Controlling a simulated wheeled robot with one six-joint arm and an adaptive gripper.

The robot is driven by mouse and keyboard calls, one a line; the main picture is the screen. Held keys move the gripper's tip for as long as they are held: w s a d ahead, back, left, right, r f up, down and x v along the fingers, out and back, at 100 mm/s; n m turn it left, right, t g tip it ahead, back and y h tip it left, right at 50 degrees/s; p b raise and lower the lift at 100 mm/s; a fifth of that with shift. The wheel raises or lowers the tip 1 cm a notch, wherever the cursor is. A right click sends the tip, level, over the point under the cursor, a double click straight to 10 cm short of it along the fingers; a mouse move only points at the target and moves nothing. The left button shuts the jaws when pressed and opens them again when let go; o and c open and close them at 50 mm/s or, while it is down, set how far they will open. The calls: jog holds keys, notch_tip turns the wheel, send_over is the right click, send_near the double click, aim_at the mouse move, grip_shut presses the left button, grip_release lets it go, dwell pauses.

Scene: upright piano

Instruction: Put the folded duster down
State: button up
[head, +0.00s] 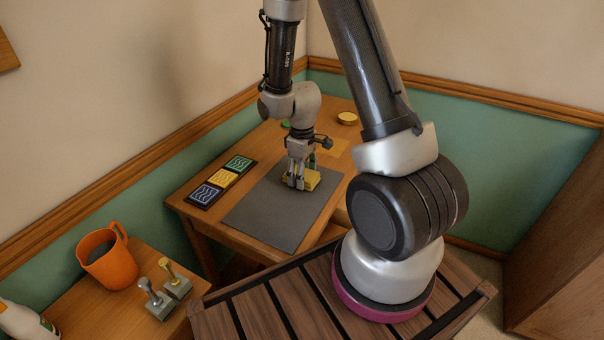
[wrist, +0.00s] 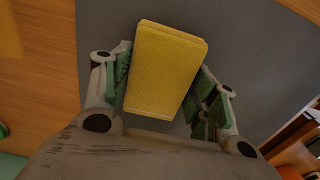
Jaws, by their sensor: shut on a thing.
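The folded duster is a yellow block-like cloth (wrist: 166,70), held between the two green-padded fingers of my gripper (wrist: 163,92) in the wrist view. In the head view my gripper (head: 298,183) points down over the grey mat (head: 265,215) on the wooden table, with the yellow duster (head: 313,180) at its fingers. The duster is over the far part of the mat. I cannot tell whether its underside touches the mat.
Three patterned tiles (head: 222,180) in a dark strip lie left of the mat. A round yellow tin (head: 347,118) stands at the table's back. An orange mug (head: 107,257) and two small metal-stemmed objects (head: 166,288) stand on a nearer surface. The mat's near part is clear.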

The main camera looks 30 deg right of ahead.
jog(key=shift+f, duration=0.1)
jog(key=o, duration=1)
jog(key=s+r+m+t, duration=0.15)
jog(key=s+r, duration=0.25)
jog(key=r, duration=0.9)
jog(key=s+r+m+t, duration=0.15)
jog(key=s+r, duration=0.25)
jog(key=r, duration=1)
jog(key=s+d+r+m+t, duration=0.1)
jog(key=s+r+m, duration=0.2)
jog(key=s, duration=0.8)
notch_tip(320, 180, up, 3)
jog(key=shift+s+d+f+m, duration=0.15)
jog(key=shift+s+d+m, duration=0.1)
jog(key=shift+s+m, duration=0.15)
jog(key=shift+w, duration=0.1)
